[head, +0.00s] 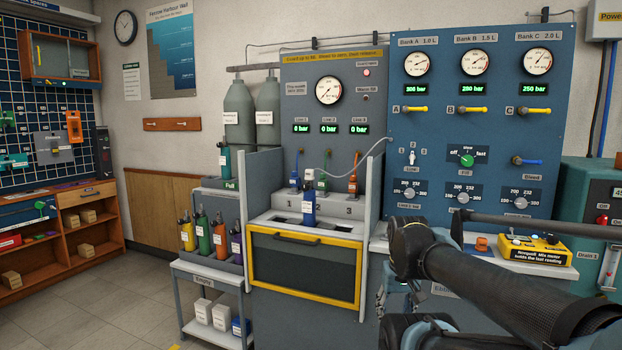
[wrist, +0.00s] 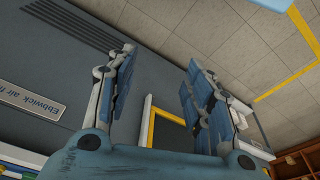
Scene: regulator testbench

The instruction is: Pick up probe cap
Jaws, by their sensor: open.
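A small orange piece (head: 482,243), which may be the probe cap, sits on the light bench top (head: 447,254) to the left of the yellow mix meter (head: 533,248). No piece carries a readable probe cap label. In the wrist view my gripper (wrist: 160,58) has its two blue-grey fingers well apart, with nothing between them. It hangs tilted over the floor beside a grey cabinet front. The orange piece is not visible in the wrist view. In the head view my arm hides most of the gripper and part of the bench.
The blue gauge panel (head: 480,120) rises behind the bench. Left of it stands the test bay with a yellow-framed door (head: 305,268) and a blue cylinder (head: 308,207). A trolley (head: 206,278) holds several coloured cylinders. Open floor (head: 130,300) lies at the left.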

